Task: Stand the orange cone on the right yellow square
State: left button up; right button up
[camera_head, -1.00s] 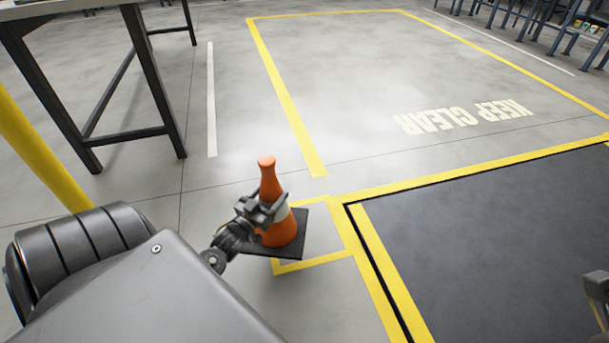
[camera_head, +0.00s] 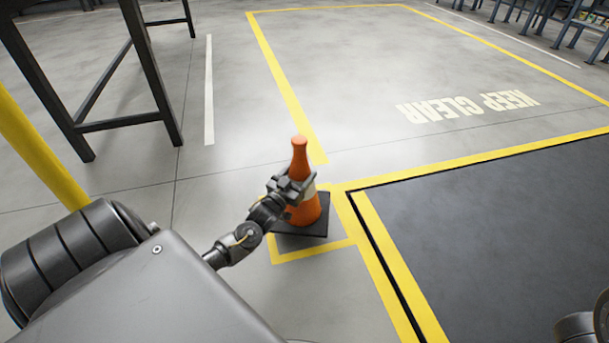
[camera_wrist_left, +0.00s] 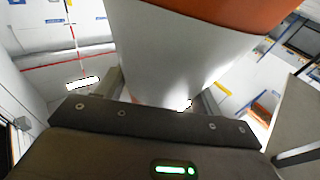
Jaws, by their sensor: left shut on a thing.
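The orange cone (camera_head: 304,212) with a pale band and a dark square base (camera_head: 303,230) is upright in the head view. My left gripper (camera_head: 291,187) is shut on it around the pale band. In the left wrist view the cone's pale band (camera_wrist_left: 175,50) fills the space between the fingers. The yellow square (camera_head: 312,251) is a floor outline beside the dark plate's corner. The cone's base overlaps it in the picture and hides part of its left and far sides. I cannot tell whether the base touches the floor. My right gripper's fingers are not in view.
A dark floor plate (camera_head: 490,235) with a yellow border lies to the right. Beyond is a yellow-outlined area marked KEEP CLEAR (camera_head: 468,106). A dark-legged table (camera_head: 150,75) and a yellow post (camera_head: 40,150) stand at left. The floor around the square is clear.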

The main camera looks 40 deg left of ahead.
pick_arm(q)
jog(key=shift+w+d+f+b, duration=0.1)
jog(key=shift+w+f+b, duration=0.3)
jog(key=shift+w+f, duration=0.35)
jog(key=f+b, duration=0.3)
jog(key=f, duration=0.1)
jog(key=shift+w, duration=0.35)
jog(key=o, duration=1.8)
jog(key=shift+f, duration=0.1)
jog(key=shift+o, duration=0.2)
